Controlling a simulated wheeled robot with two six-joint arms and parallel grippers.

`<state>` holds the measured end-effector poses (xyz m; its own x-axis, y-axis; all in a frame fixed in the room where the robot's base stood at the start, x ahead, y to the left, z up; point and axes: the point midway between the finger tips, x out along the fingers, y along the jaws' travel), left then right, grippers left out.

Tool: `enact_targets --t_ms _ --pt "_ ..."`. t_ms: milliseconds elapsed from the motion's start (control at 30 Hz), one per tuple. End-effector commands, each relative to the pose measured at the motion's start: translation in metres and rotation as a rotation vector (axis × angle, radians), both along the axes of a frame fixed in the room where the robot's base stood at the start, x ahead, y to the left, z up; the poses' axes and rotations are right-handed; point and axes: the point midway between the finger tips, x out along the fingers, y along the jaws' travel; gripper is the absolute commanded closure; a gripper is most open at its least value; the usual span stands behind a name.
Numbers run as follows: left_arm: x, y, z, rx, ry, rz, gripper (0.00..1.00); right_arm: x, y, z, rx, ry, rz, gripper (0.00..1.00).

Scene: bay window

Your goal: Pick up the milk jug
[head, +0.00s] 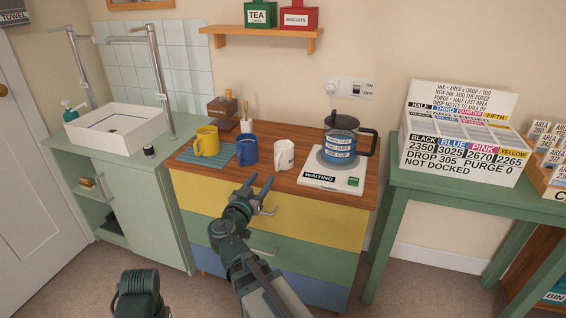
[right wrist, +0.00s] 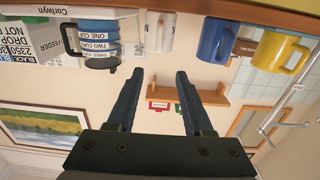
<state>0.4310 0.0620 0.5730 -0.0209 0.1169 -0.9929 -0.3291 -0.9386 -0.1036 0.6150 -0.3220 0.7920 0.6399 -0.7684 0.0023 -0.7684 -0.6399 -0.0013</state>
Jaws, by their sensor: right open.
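Nothing in view is labelled as a milk jug. A white vessel with a handle (head: 284,155) stands upright on the wooden counter, and I cannot tell whether it is the jug or a mug. It also shows, upside down, in the right wrist view (right wrist: 160,30). A glass jug with a black handle and blue cup markings (head: 340,147) stands on a white scale to its right. My right gripper (head: 259,182) is open and empty at the counter's front edge, apart from the white vessel.
A blue mug (head: 247,150) and a yellow mug (head: 206,141) on a blue mat stand left of the white vessel. The white scale (head: 331,180) reads "WAITING". A wooden shelf (head: 262,32) hangs above. The counter's front strip (head: 282,184) is bare.

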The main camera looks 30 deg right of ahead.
Motion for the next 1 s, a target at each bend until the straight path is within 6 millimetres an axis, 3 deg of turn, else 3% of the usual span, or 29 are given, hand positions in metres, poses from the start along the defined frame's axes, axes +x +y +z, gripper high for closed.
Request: enact_targets --t_ms 400,800,1000 --pt "0.0 0.0 0.0 0.0 0.0 0.0 0.5 0.047 -0.055 0.0 0.001 0.002 -0.003 0.49" --pt "0.0 0.0 0.0 0.0 0.0 0.0 0.5 0.054 -0.066 -0.001 0.001 0.002 -0.001 0.49" --pt "0.0 0.0 -0.002 0.0 0.0 0.0 0.5 0.068 -0.085 -0.003 0.001 0.002 -0.004 0.49"
